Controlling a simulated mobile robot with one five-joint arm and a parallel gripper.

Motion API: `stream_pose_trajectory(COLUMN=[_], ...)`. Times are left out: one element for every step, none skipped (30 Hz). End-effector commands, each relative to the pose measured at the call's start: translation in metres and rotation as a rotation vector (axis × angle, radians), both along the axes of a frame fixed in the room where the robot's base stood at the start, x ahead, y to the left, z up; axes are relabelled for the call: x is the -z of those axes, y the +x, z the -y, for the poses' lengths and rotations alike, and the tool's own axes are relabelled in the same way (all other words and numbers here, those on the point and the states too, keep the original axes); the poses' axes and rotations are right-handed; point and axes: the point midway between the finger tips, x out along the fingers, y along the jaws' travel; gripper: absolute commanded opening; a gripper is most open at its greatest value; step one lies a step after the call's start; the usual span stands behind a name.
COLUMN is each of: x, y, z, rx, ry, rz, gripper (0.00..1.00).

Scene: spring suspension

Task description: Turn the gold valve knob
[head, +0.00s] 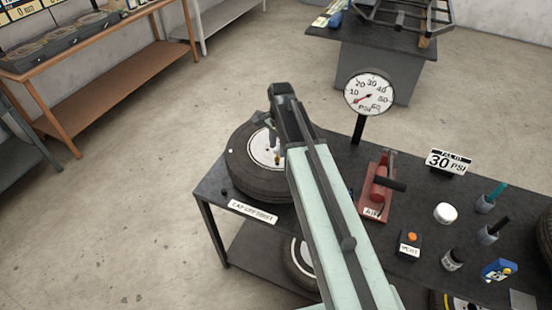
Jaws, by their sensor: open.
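A small gold piece (277,158), probably the valve knob, shows at the hub of the wheel (240,172) lying flat on the dark bench. It is tiny and partly hidden by my arm. My gripper (273,138) hangs from the arm's far end over the wheel's hub, close to the gold piece. Its jaws are open. I cannot tell whether they touch or surround the gold piece. The gauge (369,93) on a post behind the wheel has its red needle toward the low end.
The bench carries a red air pump (378,183), a box with an orange button (409,243), a white jar (445,212) and a "30 PSI" sign (448,161). A small label (252,211) sits at its front edge. Floor left of the bench is clear.

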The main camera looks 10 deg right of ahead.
Motion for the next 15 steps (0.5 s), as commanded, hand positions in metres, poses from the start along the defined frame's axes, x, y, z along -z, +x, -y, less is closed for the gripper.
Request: stream_pose_trajectory(x=[0.019, 0.025, 0.032, 0.036, 0.040, 0.044, 0.046, 0.047, 0.047, 0.047, 0.046, 0.045, 0.045, 0.044, 0.044], y=[0.000, 0.001, 0.001, 0.001, 0.001, 0.001, 0.002, 0.002, 0.002, 0.002, 0.002, 0.002, 0.002, 0.002, 0.002], z=[0.000, -0.001, -0.001, -0.001, -0.001, -0.001, -0.002, -0.002, -0.002, -0.002, -0.002, -0.002, -0.002, -0.002, -0.002], rx=[-0.001, -0.001, -0.001, -0.001, -0.001, -0.001, -0.002, -0.002, -0.002, -0.002, -0.002, -0.002, -0.002, -0.002, -0.002], ry=[0.000, 0.000, 0.000, 0.000, 0.000, 0.000, 0.000, 0.000, 0.000, 0.000, 0.000, 0.000, 0.000, 0.000, 0.000], rz=[0.000, 0.000, 0.000, 0.000, 0.000, 0.000, 0.000, 0.000, 0.000, 0.000, 0.000, 0.000, 0.000, 0.000, 0.000], gripper=[0.42, 0.42, 0.42, 0.42, 0.42, 0.42, 0.42, 0.42, 0.42, 0.42, 0.42, 0.42, 0.42, 0.42, 0.42])
